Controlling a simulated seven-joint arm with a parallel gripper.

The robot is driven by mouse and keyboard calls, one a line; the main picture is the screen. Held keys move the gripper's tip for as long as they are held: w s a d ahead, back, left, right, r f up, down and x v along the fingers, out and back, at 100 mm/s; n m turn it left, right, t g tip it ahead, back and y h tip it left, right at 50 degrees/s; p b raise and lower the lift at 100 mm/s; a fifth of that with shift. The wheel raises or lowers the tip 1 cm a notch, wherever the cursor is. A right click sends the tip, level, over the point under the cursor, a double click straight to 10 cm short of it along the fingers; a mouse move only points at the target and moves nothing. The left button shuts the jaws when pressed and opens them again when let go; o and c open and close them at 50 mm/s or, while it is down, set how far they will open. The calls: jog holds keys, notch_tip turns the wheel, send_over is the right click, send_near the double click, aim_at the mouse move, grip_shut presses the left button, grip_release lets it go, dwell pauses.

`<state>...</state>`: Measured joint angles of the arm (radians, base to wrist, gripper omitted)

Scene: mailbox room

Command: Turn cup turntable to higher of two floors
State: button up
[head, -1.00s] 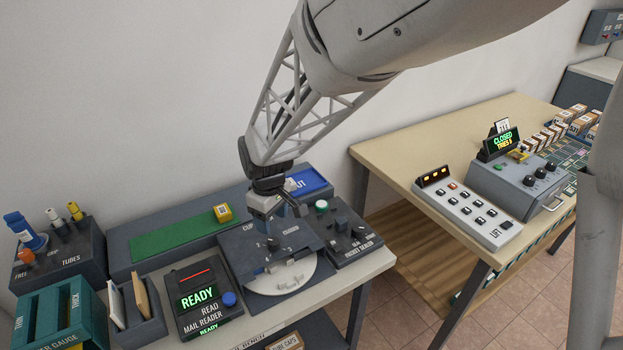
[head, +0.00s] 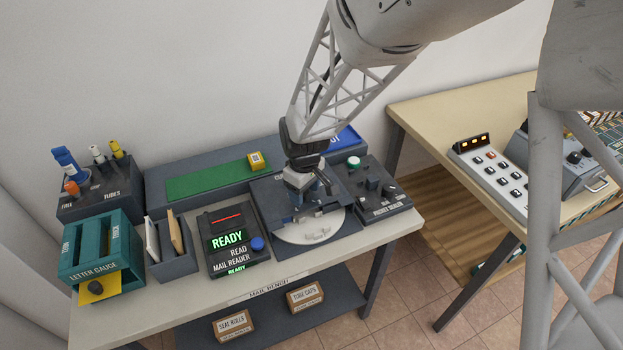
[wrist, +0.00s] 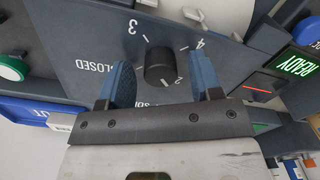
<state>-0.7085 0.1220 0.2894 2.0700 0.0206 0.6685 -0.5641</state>
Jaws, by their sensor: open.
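The cup turntable is a dark unit (head: 268,208) on the bench, with a pale round disc (head: 300,232) at its front. My gripper (head: 305,200) is over the unit and hides the knob in the head view. In the wrist view, the blue fingers of my gripper (wrist: 165,82) are open, one on each side of the knob, with gaps showing.
The mail reader (head: 235,242), lit READY, stands left of the turntable. The packet sealer (head: 375,195) is close on its right. A green-topped unit (head: 210,180) lies behind. A second table (head: 445,110) holds a button panel (head: 492,172).

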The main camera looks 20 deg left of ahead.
grip_shut()
dwell(0.3)
